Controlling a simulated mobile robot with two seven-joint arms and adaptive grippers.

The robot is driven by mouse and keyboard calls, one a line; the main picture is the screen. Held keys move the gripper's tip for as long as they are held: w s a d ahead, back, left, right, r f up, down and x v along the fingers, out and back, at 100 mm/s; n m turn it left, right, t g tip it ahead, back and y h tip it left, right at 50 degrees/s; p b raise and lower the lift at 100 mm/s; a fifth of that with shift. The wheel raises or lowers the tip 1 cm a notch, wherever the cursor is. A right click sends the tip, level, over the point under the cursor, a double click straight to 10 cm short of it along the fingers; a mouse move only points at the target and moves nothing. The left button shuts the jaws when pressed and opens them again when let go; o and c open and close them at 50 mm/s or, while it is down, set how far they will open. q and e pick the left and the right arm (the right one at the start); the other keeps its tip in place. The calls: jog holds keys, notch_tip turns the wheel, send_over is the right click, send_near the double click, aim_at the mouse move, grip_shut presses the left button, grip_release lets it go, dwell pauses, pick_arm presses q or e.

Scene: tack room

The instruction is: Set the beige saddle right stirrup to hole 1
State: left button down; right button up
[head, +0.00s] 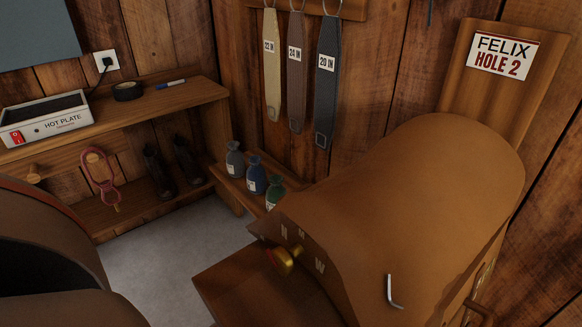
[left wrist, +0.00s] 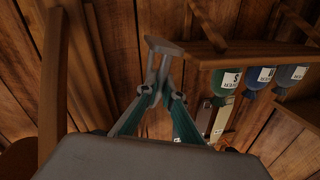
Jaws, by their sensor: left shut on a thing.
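A large tan-brown, barrel-topped form (head: 430,190) fills the right of the head view below a sign (head: 503,54) reading FELIX HOLE 2. I cannot tell surely whether it is the beige saddle or its stand. Its end has letters and a yellow-and-red knob (head: 284,260). A silver L-shaped bar (head: 391,292) is on its side. No stirrup or strap holes can be made out on it. My left gripper (left wrist: 160,75) shows only in the left wrist view, its fingers closed on a grey T-shaped thing (left wrist: 166,47) that I cannot identify. My right gripper is not in view.
A wooden shelf (head: 190,98) at left carries a hot plate (head: 47,117), black tape (head: 128,91) and a marker (head: 170,84). Three straps (head: 296,75) hang on the wall. A dark brown curved object (head: 55,225) blocks the lower left.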

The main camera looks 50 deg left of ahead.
pick_arm(q)
jog(key=c, duration=2.2)
grip_release()
jog(key=shift+s+a+f, duration=0.1)
jog(key=shift+f, duration=0.25)
jog(key=shift+r, duration=0.1)
jog(key=s, duration=0.4)
jog(key=s+d, duration=0.1)
jog(key=s, duration=0.7)
jog(key=shift+d, duration=0.25)
jog(key=shift+w, duration=0.1)
